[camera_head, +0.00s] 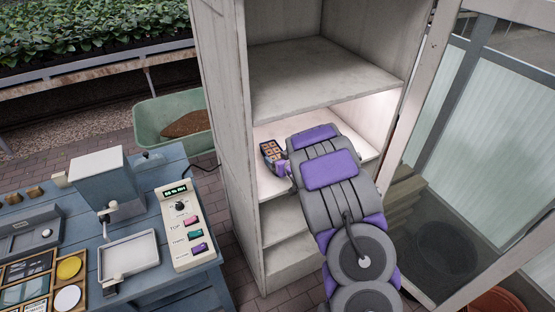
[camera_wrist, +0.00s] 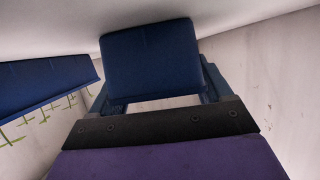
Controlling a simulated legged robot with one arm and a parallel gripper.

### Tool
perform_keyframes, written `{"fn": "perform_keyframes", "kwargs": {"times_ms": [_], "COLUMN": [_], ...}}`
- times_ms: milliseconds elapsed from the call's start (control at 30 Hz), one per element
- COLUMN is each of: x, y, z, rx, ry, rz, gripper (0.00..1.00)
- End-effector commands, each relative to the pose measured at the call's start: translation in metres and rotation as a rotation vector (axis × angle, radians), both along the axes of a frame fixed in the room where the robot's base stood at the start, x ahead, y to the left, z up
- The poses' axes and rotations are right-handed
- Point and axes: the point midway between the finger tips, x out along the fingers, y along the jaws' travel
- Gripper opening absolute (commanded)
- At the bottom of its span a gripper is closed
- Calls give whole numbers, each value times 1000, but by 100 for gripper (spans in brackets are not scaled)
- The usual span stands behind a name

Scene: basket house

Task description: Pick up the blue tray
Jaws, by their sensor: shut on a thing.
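The blue tray (camera_head: 268,152) is small and dark, with brownish cells, and sits at the left side of the cabinet's middle shelf. My gripper (camera_head: 281,164) reaches in from the right, against the tray's right side. In the wrist view a dark blue block (camera_wrist: 150,58) fills the space between my finger arms, and my gripper is shut on it. A second dark blue piece with thin green stems (camera_wrist: 45,82) shows at the left edge. I cannot tell whether both pieces belong to one tray. The fingertips are hidden behind the block.
The white cabinet (camera_head: 226,130) has an empty upper shelf (camera_head: 315,75) close above my arm. A blue workbench (camera_head: 160,172) with a control box (camera_head: 186,232) stands left. A green wheelbarrow (camera_head: 150,118) is behind it. A glass-paned frame (camera_head: 500,130) stands right.

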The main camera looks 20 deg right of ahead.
Motion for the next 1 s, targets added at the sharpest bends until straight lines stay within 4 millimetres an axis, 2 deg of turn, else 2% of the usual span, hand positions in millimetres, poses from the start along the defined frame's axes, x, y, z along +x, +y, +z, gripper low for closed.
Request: {"fn": "perform_keyframes", "kwargs": {"times_ms": [167,433,567,1000], "x": [0,0,-22,-124], "y": [-1,-1,-7,-26], "z": [6,41,39,48], "rx": [0,0,0,-1], "ry": [0,-6,2,4], "rz": [0,-1,-3,-4], "gripper": [44,44,44,44]}}
